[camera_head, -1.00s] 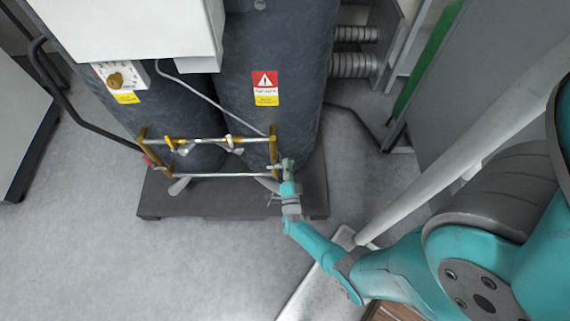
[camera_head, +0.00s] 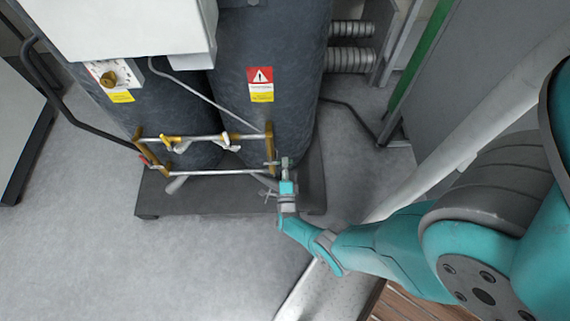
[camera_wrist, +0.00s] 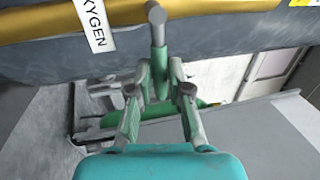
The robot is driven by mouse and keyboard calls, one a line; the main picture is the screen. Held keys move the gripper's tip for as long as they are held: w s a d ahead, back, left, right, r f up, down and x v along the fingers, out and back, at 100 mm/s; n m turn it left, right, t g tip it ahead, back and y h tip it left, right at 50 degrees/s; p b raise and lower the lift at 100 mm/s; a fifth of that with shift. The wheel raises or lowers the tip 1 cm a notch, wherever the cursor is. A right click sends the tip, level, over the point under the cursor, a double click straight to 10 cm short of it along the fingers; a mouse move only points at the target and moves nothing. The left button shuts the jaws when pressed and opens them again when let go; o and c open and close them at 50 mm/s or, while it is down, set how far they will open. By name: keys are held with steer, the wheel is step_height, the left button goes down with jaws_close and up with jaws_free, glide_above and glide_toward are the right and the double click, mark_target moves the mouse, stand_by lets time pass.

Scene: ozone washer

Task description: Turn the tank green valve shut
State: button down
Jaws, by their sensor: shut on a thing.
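Two dark tanks (camera_head: 262,50) stand side by side, with a frame of silver pipes and brass fittings (camera_head: 200,138) in front of them. My gripper (camera_head: 279,164) is at the right end of this pipe frame, low in front of the right tank. In the wrist view my gripper (camera_wrist: 159,82) has its two fingers closed on the green lower part of the valve handle (camera_wrist: 159,72). The handle's grey upper part rises toward a brass pipe (camera_wrist: 215,9). In the head view the handle is too small to make out clearly beside the fingers.
The tanks stand on a dark base (camera_head: 222,197). A grey cabinet (camera_head: 475,85) with a green edge is at right. A white box (camera_head: 120,25) hangs over the tanks. Open grey floor (camera_head: 90,250) lies at front left.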

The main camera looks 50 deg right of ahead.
steer(key=c, duration=1.1)
jaws_free()
steer(key=shift+v, duration=6)
